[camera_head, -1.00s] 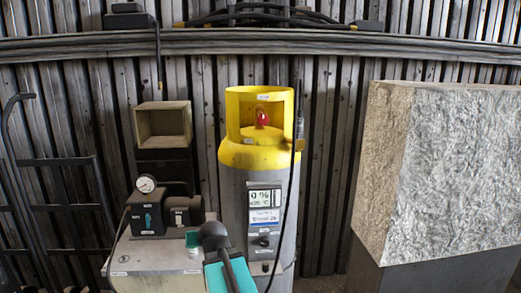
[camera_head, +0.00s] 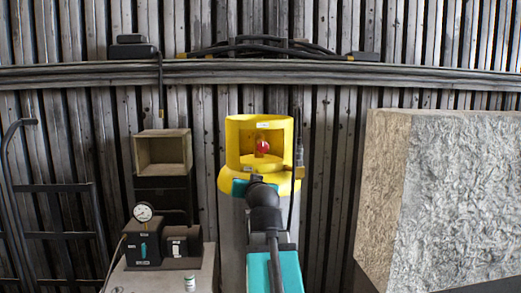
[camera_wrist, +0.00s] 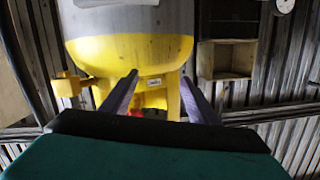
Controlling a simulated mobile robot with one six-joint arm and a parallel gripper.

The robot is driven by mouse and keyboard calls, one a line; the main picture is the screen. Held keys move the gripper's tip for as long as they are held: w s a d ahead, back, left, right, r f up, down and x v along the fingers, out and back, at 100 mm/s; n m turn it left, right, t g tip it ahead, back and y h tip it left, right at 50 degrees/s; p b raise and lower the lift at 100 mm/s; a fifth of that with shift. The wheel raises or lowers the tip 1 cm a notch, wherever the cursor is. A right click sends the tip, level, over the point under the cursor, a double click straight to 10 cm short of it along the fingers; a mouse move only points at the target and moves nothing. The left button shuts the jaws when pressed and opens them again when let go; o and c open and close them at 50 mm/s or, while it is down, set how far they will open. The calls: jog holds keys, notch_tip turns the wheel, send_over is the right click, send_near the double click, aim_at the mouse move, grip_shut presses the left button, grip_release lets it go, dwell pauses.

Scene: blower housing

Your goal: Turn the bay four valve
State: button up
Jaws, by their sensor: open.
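The valve is a small red knob (camera_head: 262,147) inside the open yellow collar (camera_head: 236,132) on top of a grey gas cylinder (camera_head: 232,240). In the wrist view, which looks upside down, a bit of the red knob (camera_wrist: 135,113) shows low between the fingers, partly hidden by my gripper. The yellow collar (camera_wrist: 90,55) and its small label lie just beyond the fingertips. My gripper (camera_wrist: 160,77) is open and empty, its two fingers apart and pointing at the collar. In the head view my arm covers the cylinder's front and display; the fingers are hidden there.
A gauge box (camera_head: 143,240) and a dark switch box (camera_head: 182,244) stand on a bench at left. An open wooden box (camera_head: 162,154) is behind them. A big rough stone block (camera_head: 450,200) stands at right. A hand truck (camera_head: 55,215) leans at far left.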

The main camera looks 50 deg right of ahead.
aim_at(263, 147)
jog(key=s+d+r+m+h, duration=0.1)
jog(key=s+r+h, duration=0.1)
jog(key=s+r, duration=0.4)
notch_tip(263, 147, up, 4)
jog(key=shift+s+d+r+t, duration=0.15)
jog(key=shift+s+d+t, duration=0.15)
jog(key=shift+s+d, duration=0.1)
jog(key=shift+w+d, duration=0.1)
jog(key=shift+w, duration=0.05)
jog(key=p+x, duration=0.4)
jog(key=p, duration=0.2)
jog(key=p+x, duration=0.4)
jog(key=p, duration=0.1)
jog(key=shift+r+p, duration=0.25)
jog(key=shift+p, duration=0.1)
jog(key=shift+p+x, duration=0.7)
jog(key=shift+x, duration=2)
jog(key=shift+d+f, duration=0.1)
